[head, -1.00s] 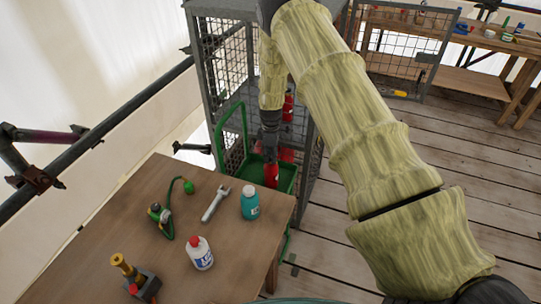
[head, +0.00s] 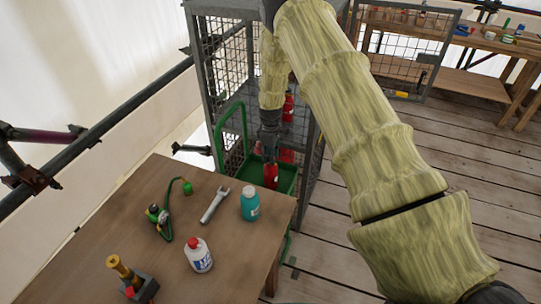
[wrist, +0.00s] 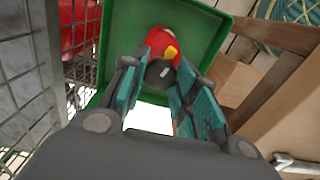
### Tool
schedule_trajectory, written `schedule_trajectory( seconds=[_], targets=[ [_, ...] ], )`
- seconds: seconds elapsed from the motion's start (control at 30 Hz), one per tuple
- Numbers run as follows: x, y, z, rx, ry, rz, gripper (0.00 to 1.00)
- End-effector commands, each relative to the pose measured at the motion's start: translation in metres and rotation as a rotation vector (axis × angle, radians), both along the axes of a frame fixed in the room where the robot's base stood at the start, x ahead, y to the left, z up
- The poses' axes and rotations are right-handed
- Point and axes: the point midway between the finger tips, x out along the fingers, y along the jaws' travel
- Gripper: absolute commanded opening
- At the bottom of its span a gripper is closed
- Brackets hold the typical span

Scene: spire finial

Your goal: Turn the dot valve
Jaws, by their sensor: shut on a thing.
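My gripper (wrist: 158,92) points down over a green tray (wrist: 200,22) beside the wire cage. Its fingers are closed about the dark round end of a red object (wrist: 163,40) with a yellow spot. In the head view the red object (head: 271,175) stands below my gripper (head: 269,156), in the green tray. The fingers partly hide the dark end, which carries a small white mark. I cannot make out a dot or tell for certain which part is the dot valve.
A wooden table (head: 120,225) at front left holds a wrench (head: 214,204), a teal bottle (head: 249,206), a white bottle (head: 198,255), a green hose fitting (head: 160,217) and a brass-topped device (head: 125,270). The wire cage (head: 228,60) stands close behind the gripper. Plank floor is clear at right.

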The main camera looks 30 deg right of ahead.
Motion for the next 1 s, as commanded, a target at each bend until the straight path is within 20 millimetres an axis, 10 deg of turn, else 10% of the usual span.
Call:
schedule_trajectory(
  seconds=[0.57, 0.6, 0.7, 1.0],
  targets=[
    [0.0006, -0.0001, 0.0009, 0.000, -0.001, 0.001, 0.06],
    [0.0006, -0.0001, 0.0009, 0.000, -0.001, 0.001, 0.34],
    [0.0006, 0.0000, 0.0008, 0.000, -0.001, 0.000, 0.52],
    [0.0003, 0.0000, 0.0006, 0.000, 0.000, 0.000, 0.53]
  ],
)
